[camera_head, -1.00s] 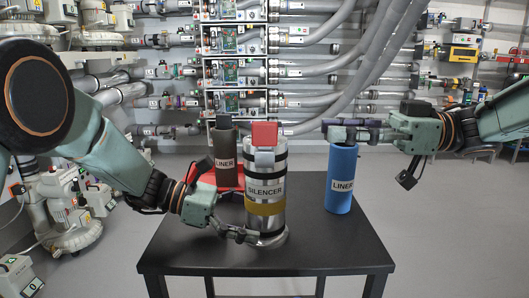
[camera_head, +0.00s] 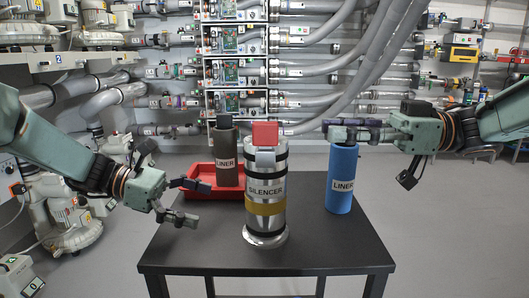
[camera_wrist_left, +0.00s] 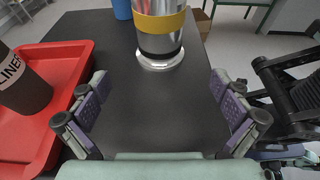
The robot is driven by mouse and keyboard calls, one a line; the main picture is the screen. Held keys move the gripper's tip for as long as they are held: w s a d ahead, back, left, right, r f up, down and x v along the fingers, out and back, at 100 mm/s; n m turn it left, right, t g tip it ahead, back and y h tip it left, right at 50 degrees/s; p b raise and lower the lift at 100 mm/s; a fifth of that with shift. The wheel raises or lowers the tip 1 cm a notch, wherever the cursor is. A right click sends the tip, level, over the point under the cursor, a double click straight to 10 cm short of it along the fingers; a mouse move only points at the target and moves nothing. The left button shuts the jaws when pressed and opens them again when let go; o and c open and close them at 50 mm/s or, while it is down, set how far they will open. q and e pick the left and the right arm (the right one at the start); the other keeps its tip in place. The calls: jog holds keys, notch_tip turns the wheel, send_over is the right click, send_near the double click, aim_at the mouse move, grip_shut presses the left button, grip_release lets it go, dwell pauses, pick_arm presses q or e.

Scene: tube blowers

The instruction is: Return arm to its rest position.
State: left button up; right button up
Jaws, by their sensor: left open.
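The silver silencer (camera_head: 265,188), with a yellow band and a red top block, stands upright on the black table (camera_head: 210,250); its lower part also shows in the left wrist view (camera_wrist_left: 160,28). My left gripper (camera_head: 194,203) is open and empty, left of the silencer and apart from it. In the left wrist view its two fingers (camera_wrist_left: 162,100) are spread wide over bare table. My right gripper (camera_head: 348,130) is at the top of the upright blue liner (camera_head: 342,178), its fingers level with the dark top piece. I cannot tell whether they close on it.
A brown liner (camera_head: 226,160) stands in a red tray (camera_head: 197,171) behind my left gripper. Grey hoses and racks line the back wall. White machines stand on the left. The table's front is clear.

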pick_arm(q)
jog(key=shift+d, duration=0.1)
jog(key=x, duration=1.1)
jog(key=shift+d+f, duration=0.15)
jog(key=shift+d, duration=0.3)
jog(key=shift+a, duration=0.2)
jog(key=shift+d, duration=0.2)
pick_arm(e)
jog(key=a, duration=0.3)
jog(key=shift+w, duration=0.1)
pick_arm(q)
jog(key=shift+a, duration=0.15)
